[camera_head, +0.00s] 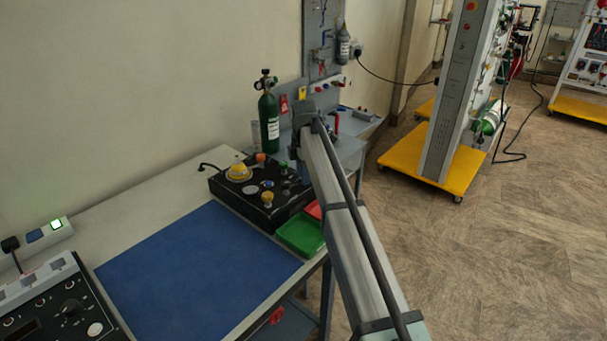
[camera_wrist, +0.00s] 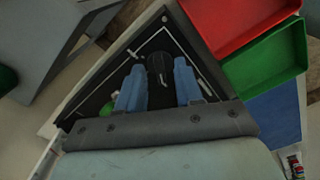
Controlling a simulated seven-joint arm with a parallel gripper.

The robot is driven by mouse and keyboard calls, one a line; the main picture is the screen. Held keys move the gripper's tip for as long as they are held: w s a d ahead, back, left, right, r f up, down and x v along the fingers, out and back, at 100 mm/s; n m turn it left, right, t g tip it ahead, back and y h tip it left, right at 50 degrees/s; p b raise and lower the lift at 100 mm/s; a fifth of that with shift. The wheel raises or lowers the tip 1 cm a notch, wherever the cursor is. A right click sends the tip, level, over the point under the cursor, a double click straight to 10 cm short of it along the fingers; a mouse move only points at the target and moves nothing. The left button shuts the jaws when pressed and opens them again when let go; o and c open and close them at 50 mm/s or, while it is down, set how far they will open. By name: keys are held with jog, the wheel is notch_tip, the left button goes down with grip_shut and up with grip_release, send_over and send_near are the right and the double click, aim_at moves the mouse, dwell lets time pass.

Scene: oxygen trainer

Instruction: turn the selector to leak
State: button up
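The selector, a black knob (camera_wrist: 160,72) with a pale pointer line, sits on a dark panel with white lines in the wrist view. The knob's lower part is hidden by my gripper body. In the head view the black trainer box (camera_head: 228,197) stands on the table, with a yellow dome (camera_head: 239,172) on top. My arm hides its right end and the selector there. The position labels cannot be read.
A green tray (camera_wrist: 268,62) and a red tray (camera_wrist: 225,22) lie beside the panel. A green cylinder (camera_head: 269,122) stands behind the box. The blue mat (camera_head: 195,270) is clear. Another black control unit (camera_head: 62,305) is at the lower left.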

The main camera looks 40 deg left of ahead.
jog(key=shift+f, duration=0.2)
jog(key=shift+c, duration=0.4)
grip_shut()
